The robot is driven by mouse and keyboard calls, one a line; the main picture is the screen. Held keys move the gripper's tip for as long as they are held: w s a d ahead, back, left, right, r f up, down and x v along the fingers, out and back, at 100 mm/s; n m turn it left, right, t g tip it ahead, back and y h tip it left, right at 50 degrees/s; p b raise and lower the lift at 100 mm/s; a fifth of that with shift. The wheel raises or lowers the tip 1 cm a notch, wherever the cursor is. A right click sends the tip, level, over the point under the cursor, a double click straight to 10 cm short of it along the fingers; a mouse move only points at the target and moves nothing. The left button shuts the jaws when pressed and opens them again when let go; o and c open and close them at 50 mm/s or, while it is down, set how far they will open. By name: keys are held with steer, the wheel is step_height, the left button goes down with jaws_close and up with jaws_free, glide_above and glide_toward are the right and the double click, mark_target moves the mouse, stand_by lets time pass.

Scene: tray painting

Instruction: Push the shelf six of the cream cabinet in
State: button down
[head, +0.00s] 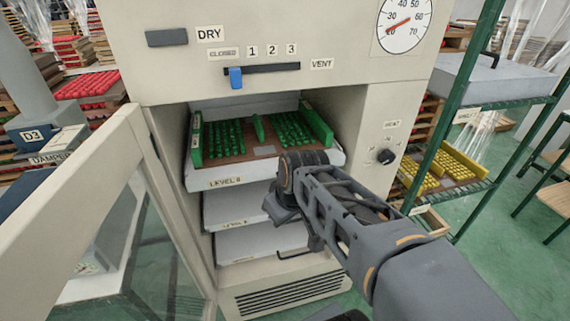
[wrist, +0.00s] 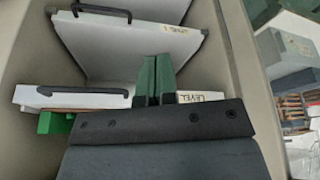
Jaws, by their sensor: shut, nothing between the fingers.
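The cream cabinet (head: 145,75) stands open in the head view. Its top shelf (head: 225,180), with a label that seems to read level 6, sticks out past the shelves below. A brown tray (head: 225,152) of green pieces lies on it. In the wrist view the shelf's white front (wrist: 40,96) runs behind my fingers, its handle to the left and label to the right. My gripper (wrist: 153,62) is shut and empty, its fingers overlapping this front; I cannot tell whether they touch.
Two lower white shelves (head: 235,207) sit deeper inside. The glass cabinet door (head: 150,160) is swung open at the left. A blue slider (head: 235,78) and a heat knob (head: 386,156) are on the cabinet's face. A green rack (head: 455,120) with yellow pieces stands at the right.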

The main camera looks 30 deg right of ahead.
steer(key=w+d+r+n+t+y, duration=0.1)
steer(key=w+d+r+n, duration=0.3)
steer(key=d+n, duration=0.25)
steer(key=w+d+r+n+t+y, duration=0.25)
steer(key=w+d+n, duration=0.2)
steer(key=d, duration=0.35)
steer(key=p+x, duration=0.1)
steer(key=x, duration=0.7)
steer(key=shift+f+n+g+h+p, duration=0.35)
steer(key=shift+n+g+p, duration=0.05)
steer(key=shift+g, duration=0.05)
steer(key=shift+s, duration=0.15)
steer(key=shift+d, duration=0.1)
steer(key=w+b, duration=0.1)
steer(key=w, duration=0.1)
steer(key=w+d+b, duration=0.1)
steer(key=w, duration=0.1)
steer(key=shift+w+f, duration=0.15)
steer(key=shift+w, duration=0.1)
steer(key=shift+w+r, duration=0.1)
steer(key=shift+r, duration=0.15)
